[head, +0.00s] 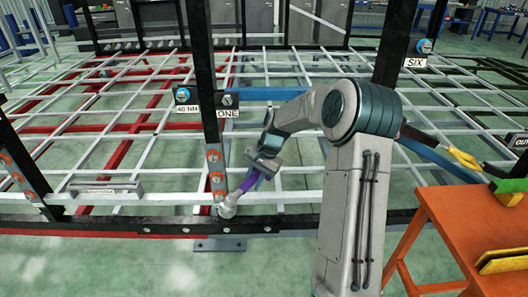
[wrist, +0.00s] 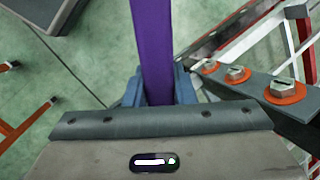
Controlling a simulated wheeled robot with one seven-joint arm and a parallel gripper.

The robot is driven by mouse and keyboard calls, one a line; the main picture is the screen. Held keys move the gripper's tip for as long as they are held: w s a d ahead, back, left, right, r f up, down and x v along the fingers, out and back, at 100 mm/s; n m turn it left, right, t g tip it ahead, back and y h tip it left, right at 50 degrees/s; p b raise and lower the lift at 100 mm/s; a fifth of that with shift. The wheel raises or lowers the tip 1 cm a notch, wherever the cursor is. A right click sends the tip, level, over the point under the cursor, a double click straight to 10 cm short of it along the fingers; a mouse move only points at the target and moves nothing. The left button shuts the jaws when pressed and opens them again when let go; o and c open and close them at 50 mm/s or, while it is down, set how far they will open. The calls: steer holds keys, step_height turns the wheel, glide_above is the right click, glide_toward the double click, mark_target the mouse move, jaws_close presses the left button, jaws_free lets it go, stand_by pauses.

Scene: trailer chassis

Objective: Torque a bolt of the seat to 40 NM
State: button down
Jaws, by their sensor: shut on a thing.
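My gripper (head: 262,172) is shut on a purple-handled tool (head: 246,186), seen at the end of my arm in the head view. The tool's grey head (head: 228,208) is low beside the foot of the black post marked ONE; I cannot tell whether it touches anything. In the wrist view the purple handle (wrist: 153,40) runs up between the blue-grey fingers (wrist: 157,88), and its head is out of view. Bolts with orange washers (head: 216,177) sit on a plate at that post. They also show at the right of the wrist view (wrist: 285,91). I cannot tell which part is the seat.
A black and white chassis frame (head: 290,195) spans the view. An orange table (head: 460,235) stands at the right, with yellow and green items on it. A yellow-handled tool (head: 463,158) is near the right post. Green floor shows in front.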

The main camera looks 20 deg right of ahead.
steer(key=shift+w+r+m+t+y, duration=0.1)
steer(key=shift+w+m+t+y, duration=0.2)
steer(key=shift+m, duration=0.3)
steer(key=shift+w+m+t+y, duration=0.2)
steer(key=shift+m+t+y, duration=0.15)
steer(key=shift+m, duration=0.25)
steer(key=d+r+m+t+h+b, duration=0.3)
steer(key=r+m+t+h, duration=0.7)
steer(key=m+t, duration=0.6)
steer(key=m+h+b, duration=0.1)
steer(key=m, duration=0.2)
steer(key=shift+s+d+r, duration=0.25)
steer(key=shift+s+d, duration=0.05)
steer(key=shift+a+f+b, duration=0.1)
steer(key=shift+b, duration=0.6)
steer(key=shift+b+x, duration=1.1)
steer(key=shift+x, duration=2.1)
steer(key=shift+b, duration=1.4)
